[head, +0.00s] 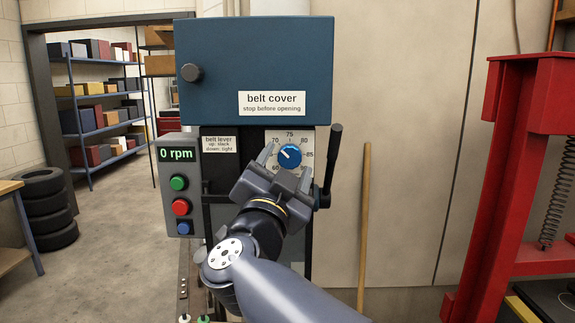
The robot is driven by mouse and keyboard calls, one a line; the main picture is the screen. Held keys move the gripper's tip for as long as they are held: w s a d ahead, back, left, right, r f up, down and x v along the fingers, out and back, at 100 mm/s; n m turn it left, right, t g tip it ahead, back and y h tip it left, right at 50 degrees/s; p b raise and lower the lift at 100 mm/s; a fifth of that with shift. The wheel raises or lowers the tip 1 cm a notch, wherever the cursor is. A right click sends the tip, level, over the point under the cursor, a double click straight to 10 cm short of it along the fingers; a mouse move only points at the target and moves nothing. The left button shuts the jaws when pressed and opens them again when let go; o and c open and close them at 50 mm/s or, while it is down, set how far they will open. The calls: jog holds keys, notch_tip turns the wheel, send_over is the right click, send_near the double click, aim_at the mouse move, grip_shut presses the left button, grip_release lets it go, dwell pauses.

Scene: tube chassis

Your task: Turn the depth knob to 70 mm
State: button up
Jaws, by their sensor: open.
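The blue round depth knob (290,157) sits on a white dial plate (290,137) on the machine's front, below the belt cover. Readable dial marks include 60, 70, 75, 80 and 85. The knob's white pointer line points up and to the left, seemingly a little below the 70 mark; the exact reading is too small to tell. My gripper (286,154) is open, with one finger on each side of the knob. I cannot tell whether the fingers touch it. The left finger hides the dial mark between 60 and 70.
A black lever (330,160) stands close right of the dial. A control box (178,185) reading 0 rpm, with green, red and blue buttons, is at left. The blue belt cover (255,65) is shut above. A broom handle (364,220) and red frame (490,190) stand at right.

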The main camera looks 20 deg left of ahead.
jog(key=b+v, duration=0.2)
jog(key=v, duration=0.7)
jog(key=shift+s, duration=0.25)
jog(key=p+x, duration=0.2)
jog(key=x, duration=0.8)
jog(key=shift+w+p, duration=0.2)
jog(key=shift+p, duration=0.2)
jog(key=shift+w, duration=0.3)
